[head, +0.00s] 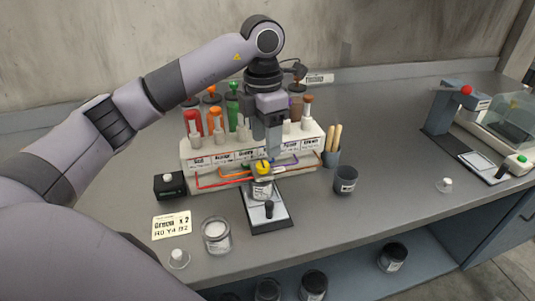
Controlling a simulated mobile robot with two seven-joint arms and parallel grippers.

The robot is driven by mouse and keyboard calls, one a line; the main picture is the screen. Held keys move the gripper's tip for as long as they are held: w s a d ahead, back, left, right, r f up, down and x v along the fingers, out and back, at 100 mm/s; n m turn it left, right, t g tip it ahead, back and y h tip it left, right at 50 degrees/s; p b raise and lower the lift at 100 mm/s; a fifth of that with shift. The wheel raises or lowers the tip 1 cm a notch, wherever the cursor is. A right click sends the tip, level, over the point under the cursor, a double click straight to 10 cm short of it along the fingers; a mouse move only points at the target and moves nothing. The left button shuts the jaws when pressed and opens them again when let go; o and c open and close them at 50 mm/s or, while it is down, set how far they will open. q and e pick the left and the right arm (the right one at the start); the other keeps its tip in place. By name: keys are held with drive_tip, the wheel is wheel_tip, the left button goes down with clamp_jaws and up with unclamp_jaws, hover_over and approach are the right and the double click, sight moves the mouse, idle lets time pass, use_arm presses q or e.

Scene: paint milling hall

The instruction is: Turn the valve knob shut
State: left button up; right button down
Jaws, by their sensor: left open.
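A white dispenser rack (218,157) with labelled front stands at the back of the bench, with coloured paint tubes on top and coloured lines running across its front. A small yellow round part (263,168), possibly the valve knob, sits where the lines meet, above a jar (262,190) on a black-edged stand (252,220). My left gripper (273,152) points down in front of the rack, just above the yellow part, and is open with nothing seen between its fingers. It hides the rack's middle; contact with the yellow part cannot be told. My right gripper is out of view.
An open jar (216,236), a lettered card (171,225) and a black box (169,185) lie at left. A dark cup (345,180) and a holder of wooden sticks (331,158) stand right of the rack. The bench beyond is mostly clear up to the machine (447,110).

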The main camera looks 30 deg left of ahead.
sight(262, 164)
use_arm(q)
drive_tip(key=shift+w+a+r, duration=0.1)
drive_tip(key=shift+a, duration=0.4)
drive_tip(key=shift+f, duration=0.35)
drive_tip(key=shift+f+p, duration=0.6)
drive_tip(key=shift+f, duration=2.45)
clamp_jaws()
